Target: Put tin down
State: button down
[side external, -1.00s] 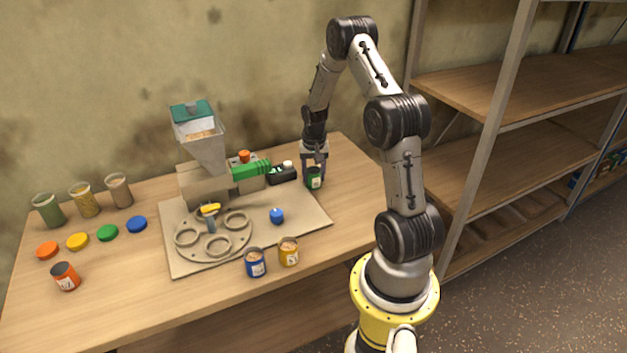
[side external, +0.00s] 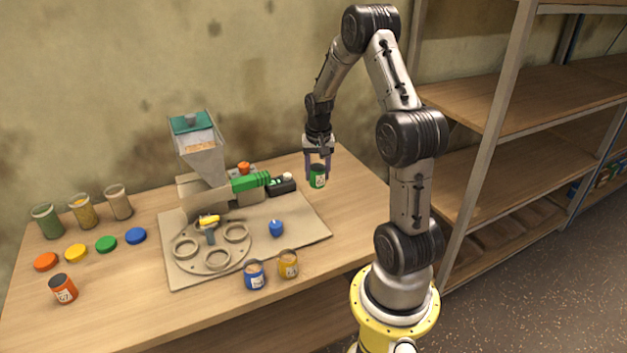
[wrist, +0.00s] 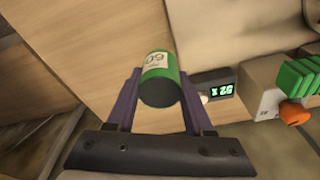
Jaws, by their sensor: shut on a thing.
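A green tin (side external: 318,177) with a white label is between the fingers of my gripper (side external: 318,170), near the back right of the table. In the wrist view my gripper (wrist: 157,92) has its two dark fingers on either side of the tin (wrist: 159,66), gripping it. The tin's open end faces the wrist camera and its inside looks dark. In the side view the tin looks upright. I cannot tell whether its base touches the table.
A machine with a hopper (side external: 199,145) stands on a beige board (side external: 295,235) with a ringed turntable (side external: 208,268). Blue (side external: 254,275) and yellow (side external: 288,264) tins stand at its front edge; an orange tin (side external: 63,288) stands far left. The table's right end (side external: 365,225) is clear.

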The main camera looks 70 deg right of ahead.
jog(key=s+a+r, duration=0.5)
jog(key=s+a, duration=0.1)
jog(key=a, duration=0.1)
jog(key=w+a+r+n, duration=0.1)
jog(key=w+a+n, duration=0.2)
jog(key=a, duration=0.3)
jog(key=w+a+r+n+t, duration=0.1)
jog(key=w+a+n, duration=0.2)
jog(key=a, duration=0.3)
jog(key=w+a+r+n, duration=0.1)
jog(key=w+a+n, duration=0.15)
jog(key=a, duration=0.35)
send_over(235, 233)
jog(key=s, duration=0.1)
jog(key=shift+n+y, duration=0.35)
jog(key=shift+y, duration=0.05)
jog(key=f, duration=0.9)
jog(key=shift+a+f, duration=0.25)
jog(key=shift+a, duration=0.05)
jog(key=shift+w+d+f, duration=0.1)
jog(key=shift+w+f, duration=0.1)
jog(key=shift+f, duration=1.65)
jog(key=shift+f, duration=0.25)
